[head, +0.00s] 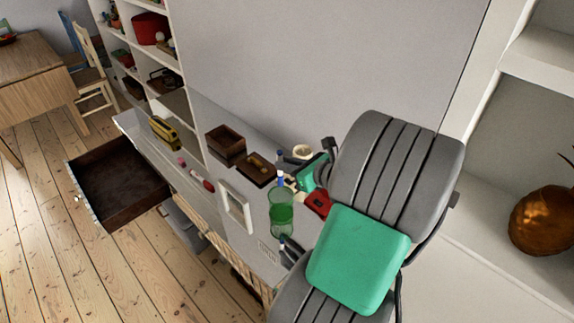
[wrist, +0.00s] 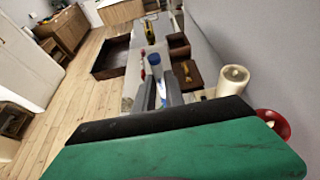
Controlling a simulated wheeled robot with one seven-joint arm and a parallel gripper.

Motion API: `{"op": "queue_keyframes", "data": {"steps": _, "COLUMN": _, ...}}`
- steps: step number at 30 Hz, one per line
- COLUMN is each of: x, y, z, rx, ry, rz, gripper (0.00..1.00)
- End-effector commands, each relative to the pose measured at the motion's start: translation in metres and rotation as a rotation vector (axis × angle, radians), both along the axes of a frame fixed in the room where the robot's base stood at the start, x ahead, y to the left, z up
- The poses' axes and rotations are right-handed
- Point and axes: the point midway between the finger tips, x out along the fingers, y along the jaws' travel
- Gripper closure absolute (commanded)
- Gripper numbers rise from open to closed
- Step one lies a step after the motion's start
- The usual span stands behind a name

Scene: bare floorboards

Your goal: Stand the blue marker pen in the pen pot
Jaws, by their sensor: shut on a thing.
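The blue marker pen (head: 280,180) is upright, with blue and white parts, at the mouth of the green see-through pen pot (head: 281,214) in the head view. I cannot tell whether its lower end is inside the rim. My gripper (head: 291,181) comes in from the right and is shut on the pen, above the pot. In the wrist view my gripper's grey fingers (wrist: 161,92) show with the blue and white pen (wrist: 160,82) between them. The pot does not stand out in the wrist view.
A white frame (head: 236,208) lies left of the pot. Brown boxes (head: 225,143) and a cream pot (head: 302,151) stand behind. A red thing (head: 318,204) is close on the right. A small blue-tipped thing (head: 282,243) shows in front. An open drawer (head: 118,185) juts out left.

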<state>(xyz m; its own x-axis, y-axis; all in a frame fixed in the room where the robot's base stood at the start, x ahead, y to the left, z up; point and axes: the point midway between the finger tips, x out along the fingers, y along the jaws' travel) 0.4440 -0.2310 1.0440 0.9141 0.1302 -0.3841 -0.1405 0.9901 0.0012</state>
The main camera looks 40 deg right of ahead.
Motion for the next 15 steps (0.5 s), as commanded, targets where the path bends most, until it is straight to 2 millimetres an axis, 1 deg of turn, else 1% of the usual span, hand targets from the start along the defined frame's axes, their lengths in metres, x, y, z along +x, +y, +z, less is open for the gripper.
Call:
{"op": "queue_keyframes", "data": {"steps": 1, "x": 0.0, "y": 0.0, "z": -0.009, "rx": -0.001, "ry": 0.0, "rz": 0.0, "gripper": 1.0}}
{"op": "queue_keyframes", "data": {"steps": 11, "x": 0.0, "y": 0.0, "z": -0.03, "rx": 0.001, "ry": 0.0, "rz": 0.001, "gripper": 1.0}}
{"op": "queue_keyframes", "data": {"steps": 15, "x": 0.0, "y": 0.0, "z": -0.043, "rx": 0.001, "ry": 0.0, "rz": 0.001, "gripper": 1.0}}
